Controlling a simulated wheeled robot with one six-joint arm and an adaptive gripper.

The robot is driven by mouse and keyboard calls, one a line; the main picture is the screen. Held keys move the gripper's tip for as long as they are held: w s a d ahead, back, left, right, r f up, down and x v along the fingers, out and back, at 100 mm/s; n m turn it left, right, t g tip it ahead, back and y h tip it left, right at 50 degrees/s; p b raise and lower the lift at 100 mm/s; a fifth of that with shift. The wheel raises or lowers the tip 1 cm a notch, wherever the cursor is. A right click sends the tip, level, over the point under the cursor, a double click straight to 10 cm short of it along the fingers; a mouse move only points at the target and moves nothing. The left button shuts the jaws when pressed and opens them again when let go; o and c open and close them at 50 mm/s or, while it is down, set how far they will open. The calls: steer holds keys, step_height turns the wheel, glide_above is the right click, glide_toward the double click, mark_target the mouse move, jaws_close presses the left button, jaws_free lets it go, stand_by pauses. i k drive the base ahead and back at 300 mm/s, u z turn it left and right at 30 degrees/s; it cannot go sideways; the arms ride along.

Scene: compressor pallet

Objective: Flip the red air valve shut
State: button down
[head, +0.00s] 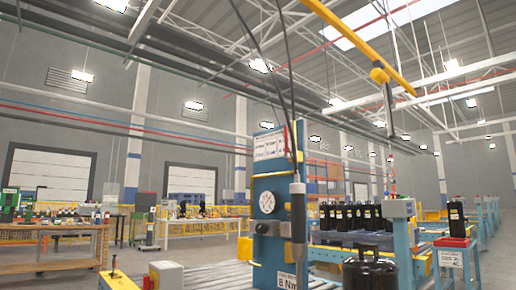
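A blue post (266,183) stands near the middle of the head view, with a round white pressure gauge (267,203) on its face. A narrow upright red part (287,140) shows at the post's upper right edge, beside a white label (268,145). It looks like the red air valve's handle, but it is small and I cannot tell its exact position. A grey hanging tool (298,215) on dark cables hangs in front of the post's right side and hides part of it. My gripper is not in view.
A black compressor (370,272) stands right of the post's foot. Several black units (350,216) stand in a row behind it. A wooden workbench (60,235) stands at far left.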

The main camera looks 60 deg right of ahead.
mark_target(286, 156)
steer(key=z, duration=0.6)
steer(key=i, duration=0.9)
steer(key=z, duration=1.1)
steer(key=i, duration=0.2)
steer(key=z, duration=0.2)
